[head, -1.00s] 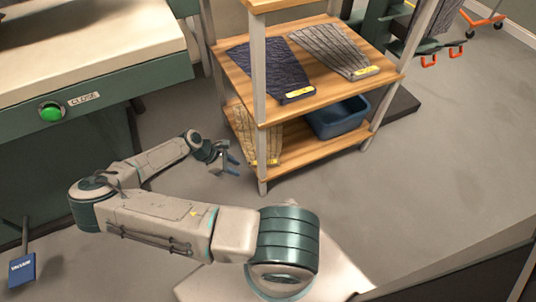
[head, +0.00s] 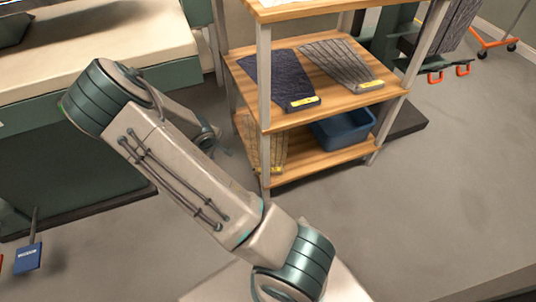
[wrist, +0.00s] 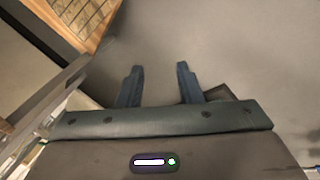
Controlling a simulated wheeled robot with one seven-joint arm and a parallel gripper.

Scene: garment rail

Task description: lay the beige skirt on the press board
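A beige skirt with a dark line pattern (head: 272,147) lies on the lower wooden shelf, at its left end and partly behind a rack post. A patterned beige surface, apparently this skirt, shows at the top left of the wrist view (wrist: 85,14). The cream press board (head: 110,42) is at the upper left of the head view. My gripper (head: 228,148) is left of the lower shelf, apart from the skirt, largely hidden by my arm. In the wrist view its two fingers (wrist: 159,85) are spread with nothing between them.
The shelf rack (head: 355,101) has a dark blue folded garment (head: 280,76) and a grey one (head: 340,62) on its middle shelf. A blue bin (head: 343,128) stands on the lower shelf. A blue tagged item (head: 28,257) is at lower left.

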